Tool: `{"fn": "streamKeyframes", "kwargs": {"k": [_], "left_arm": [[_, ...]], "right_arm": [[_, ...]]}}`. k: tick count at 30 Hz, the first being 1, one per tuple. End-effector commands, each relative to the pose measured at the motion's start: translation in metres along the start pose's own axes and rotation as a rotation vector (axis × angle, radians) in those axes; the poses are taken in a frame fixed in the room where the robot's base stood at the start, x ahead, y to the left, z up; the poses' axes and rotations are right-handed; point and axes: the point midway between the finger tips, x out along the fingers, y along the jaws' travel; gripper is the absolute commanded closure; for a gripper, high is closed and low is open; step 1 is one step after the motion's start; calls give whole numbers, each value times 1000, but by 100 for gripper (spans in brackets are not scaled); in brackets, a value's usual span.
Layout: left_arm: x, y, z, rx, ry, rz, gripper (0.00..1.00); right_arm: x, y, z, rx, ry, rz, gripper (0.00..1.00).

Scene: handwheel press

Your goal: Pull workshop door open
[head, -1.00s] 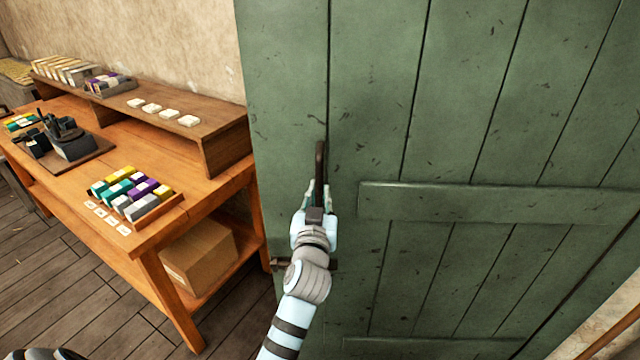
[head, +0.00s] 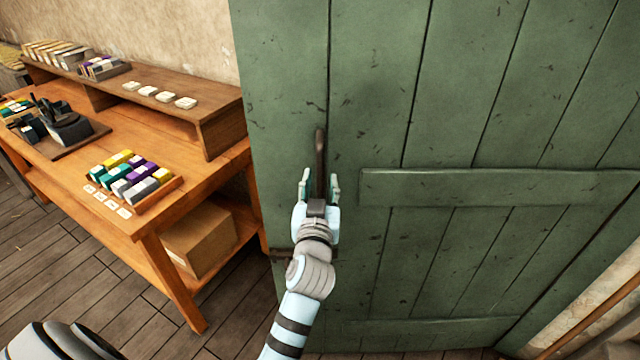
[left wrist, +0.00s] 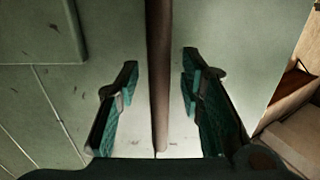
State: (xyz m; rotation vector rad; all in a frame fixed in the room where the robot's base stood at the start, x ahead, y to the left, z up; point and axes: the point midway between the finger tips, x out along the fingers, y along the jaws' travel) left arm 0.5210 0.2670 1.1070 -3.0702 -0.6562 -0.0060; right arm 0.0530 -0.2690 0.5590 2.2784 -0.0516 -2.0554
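The green plank workshop door (head: 480,120) fills the middle and right of the head view. Its free left edge stands clear of the wall, with the bench visible past it. A dark upright bar handle (head: 320,150) is near that edge; it also runs down the middle of the left wrist view (left wrist: 159,75). My left gripper (head: 320,185) is at the handle's lower part, open. Its two teal-padded fingers (left wrist: 158,85) lie on either side of the bar, with a gap on both sides. My right gripper is not in view.
A wooden bench (head: 130,215) stands left of the door, with a tray of coloured blocks (head: 155,195), a raised shelf (head: 215,110) and a cardboard box (head: 198,240) underneath. A dark latch piece (head: 283,254) is low on the door's left edge.

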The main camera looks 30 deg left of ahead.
Motion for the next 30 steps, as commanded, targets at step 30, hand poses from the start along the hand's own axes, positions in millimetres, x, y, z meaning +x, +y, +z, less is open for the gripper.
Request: {"fn": "streamKeyframes", "kwargs": {"k": [30], "left_arm": [[0, 1, -100, 4, 2, 4, 75]], "right_arm": [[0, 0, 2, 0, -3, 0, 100]]}}
